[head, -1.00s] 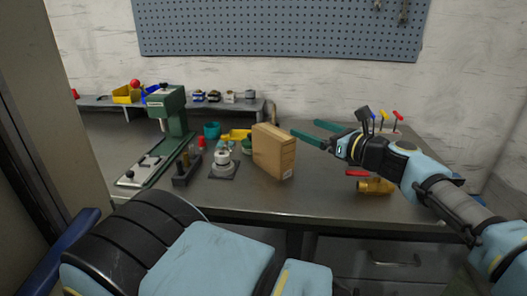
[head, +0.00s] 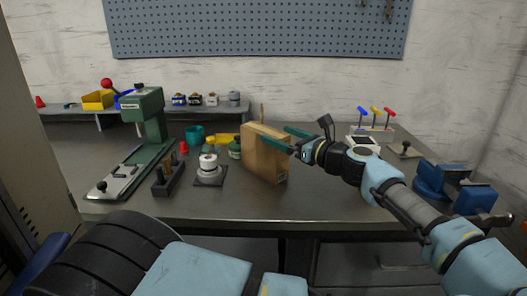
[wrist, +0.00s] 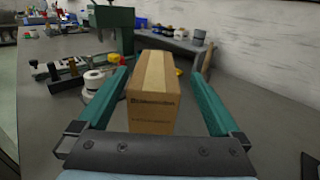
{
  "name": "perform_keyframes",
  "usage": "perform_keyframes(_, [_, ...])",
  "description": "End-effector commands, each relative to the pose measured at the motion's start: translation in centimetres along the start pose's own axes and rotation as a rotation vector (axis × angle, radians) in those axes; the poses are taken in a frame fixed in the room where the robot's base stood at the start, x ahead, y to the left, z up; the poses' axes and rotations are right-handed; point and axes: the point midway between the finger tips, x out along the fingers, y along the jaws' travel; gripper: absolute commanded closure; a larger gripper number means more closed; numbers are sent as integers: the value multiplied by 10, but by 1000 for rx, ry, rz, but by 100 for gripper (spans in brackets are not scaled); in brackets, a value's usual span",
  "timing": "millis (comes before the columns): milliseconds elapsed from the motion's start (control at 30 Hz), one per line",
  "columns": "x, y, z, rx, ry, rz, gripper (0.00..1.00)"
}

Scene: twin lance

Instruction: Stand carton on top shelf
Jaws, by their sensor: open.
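The brown cardboard carton (head: 258,155) stands upright on the metal workbench. My gripper (head: 274,132) reaches it from the right with its teal fingers spread, one in front of the carton and the other toward its far side. In the wrist view the carton (wrist: 153,108) stands between the open fingers of my gripper (wrist: 161,72), with a visible gap on each side. A low raised shelf (head: 215,108) runs along the back of the bench at the left, with bins and jars on it.
A green press (head: 150,125) stands left of the carton, with a dark block (head: 168,179) and a white-topped round fixture (head: 209,170) between. A blue vise (head: 455,187) sits at the right. A pegboard (head: 255,28) hangs on the wall behind.

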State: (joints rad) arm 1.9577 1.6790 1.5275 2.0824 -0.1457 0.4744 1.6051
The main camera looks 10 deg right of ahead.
Motion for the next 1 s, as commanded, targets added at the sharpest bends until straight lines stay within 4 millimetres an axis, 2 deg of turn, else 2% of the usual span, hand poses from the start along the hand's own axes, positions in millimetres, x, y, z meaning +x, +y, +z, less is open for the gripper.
perform_keyframes(233, [20, 3, 1, 1, -2, 1, 0])
perform_keyframes(500, [56, 7, -1, 0, -1, 1, 0])
perform_keyframes(800, [61, 6, -3, 0, 0, -1, 0])
perform_keyframes(1000, [61, 6, -3, 0, 0, -1, 21])
